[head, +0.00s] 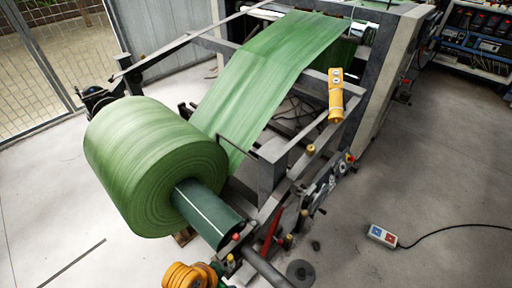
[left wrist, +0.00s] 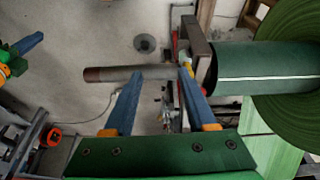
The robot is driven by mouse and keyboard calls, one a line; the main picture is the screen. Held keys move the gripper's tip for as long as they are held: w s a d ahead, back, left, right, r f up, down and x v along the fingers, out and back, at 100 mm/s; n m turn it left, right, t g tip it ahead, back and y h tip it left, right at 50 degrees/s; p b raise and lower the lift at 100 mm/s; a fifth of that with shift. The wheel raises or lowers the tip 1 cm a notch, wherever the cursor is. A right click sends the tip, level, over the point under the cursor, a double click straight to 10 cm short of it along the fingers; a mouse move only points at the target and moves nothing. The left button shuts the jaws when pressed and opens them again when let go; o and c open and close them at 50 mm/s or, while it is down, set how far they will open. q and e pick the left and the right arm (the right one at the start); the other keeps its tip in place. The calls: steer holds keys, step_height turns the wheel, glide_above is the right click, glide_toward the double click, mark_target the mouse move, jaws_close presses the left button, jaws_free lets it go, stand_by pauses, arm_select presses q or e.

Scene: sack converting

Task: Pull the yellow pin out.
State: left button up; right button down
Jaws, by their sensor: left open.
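Several small yellow knobs show on the machine frame in the head view, including an upper yellow knob (head: 310,150) and a lower yellow knob (head: 289,237). I cannot tell which one is the pin. In the left wrist view a small yellow part (left wrist: 183,62) sits beside the right-hand fingertip, close to the frame. My left gripper (left wrist: 161,73) is open, its two blue fingers apart, with a grey bar (left wrist: 125,73) showing across their tips. I cannot tell contact. My right gripper (left wrist: 32,42) is partly in view at the left edge; its jaw opening is unclear.
A big green roll (head: 150,165) sits on a dark green core (head: 208,215) beside the frame. A green web (head: 265,75) rises to the machine. An orange control box (head: 335,95) hangs at the frame. A cabled switch box (head: 382,236) lies on open floor at right.

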arm_select(q)
steer(key=w+d+r+m, duration=0.2)
steer(key=d+m, duration=0.2)
steer(key=m, duration=0.1)
steer(key=m+g+y, duration=0.2)
steer(key=m+g, duration=0.1)
steer(key=m, duration=1)
glide_above(230, 257)
steer(key=shift+d+f, duration=0.45)
steer(key=shift+f, duration=0.3)
steer(key=shift+w+a+m, duration=0.15)
steer(key=shift+a+m, duration=0.15)
steer(key=shift+a, duration=0.1)
arm_select(e)
steer(key=shift+a+r, duration=0.1)
steer(key=shift+a, duration=0.2)
arm_select(q)
step_height(230, 257, down, 9)
steer(key=b, duration=0.8)
arm_select(e)
step_height(230, 257, down, 8)
steer(key=shift+d, duration=0.15)
arm_select(q)
steer(key=shift+r+p, duration=0.1)
steer(key=shift+p, duration=0.3)
arm_select(e)
steer(key=shift+r, duration=0.4)
